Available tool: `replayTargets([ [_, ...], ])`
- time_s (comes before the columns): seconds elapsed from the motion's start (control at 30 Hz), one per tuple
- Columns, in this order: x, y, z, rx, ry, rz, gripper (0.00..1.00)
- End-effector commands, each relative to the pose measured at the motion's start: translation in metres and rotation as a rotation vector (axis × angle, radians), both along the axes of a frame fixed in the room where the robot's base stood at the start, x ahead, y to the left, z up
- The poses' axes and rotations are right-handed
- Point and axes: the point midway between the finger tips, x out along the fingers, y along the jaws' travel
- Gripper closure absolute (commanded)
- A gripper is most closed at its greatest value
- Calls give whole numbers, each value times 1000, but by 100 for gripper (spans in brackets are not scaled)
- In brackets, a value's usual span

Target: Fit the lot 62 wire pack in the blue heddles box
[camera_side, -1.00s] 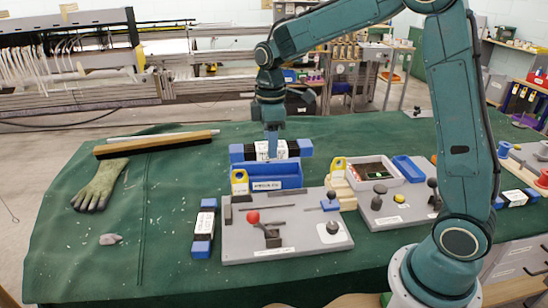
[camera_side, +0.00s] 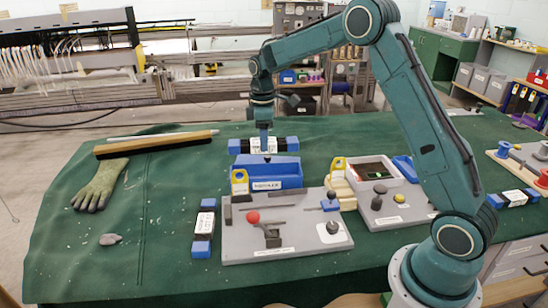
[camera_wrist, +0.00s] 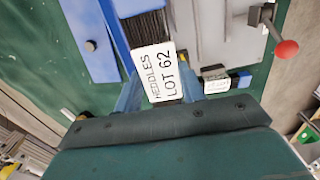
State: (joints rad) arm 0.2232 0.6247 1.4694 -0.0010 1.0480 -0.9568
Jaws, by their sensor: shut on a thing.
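The lot 62 wire pack (camera_side: 277,145) is a bundle of dark wires with blue ends and a white label. My gripper (camera_side: 264,138) is shut on its middle. In the wrist view, the pack (camera_wrist: 147,30) shows a label reading "LOT 62" between the fingers of my gripper (camera_wrist: 162,92). The blue heddles box (camera_side: 275,184) stands on the green cloth, with a white label on its front. The pack appears roughly level, at or above the box's far side; the exact gap is unclear. The box's visible interior looks empty.
A grey board (camera_side: 285,240) with a red knob and levers lies in front of the box. Another blue-ended pack (camera_side: 205,222) lies left of it. A yellow tag (camera_side: 239,182) stands at the box's left front. The cloth further left holds a glove (camera_side: 100,185).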

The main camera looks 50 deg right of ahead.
Motion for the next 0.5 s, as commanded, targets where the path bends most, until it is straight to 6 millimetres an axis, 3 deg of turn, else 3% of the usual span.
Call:
replayTargets([
  [0.2, 22, -31, -24, 0, -1, -18, 97],
  [0.5, 31, -47, -35, 0, -3, -26, 97],
])
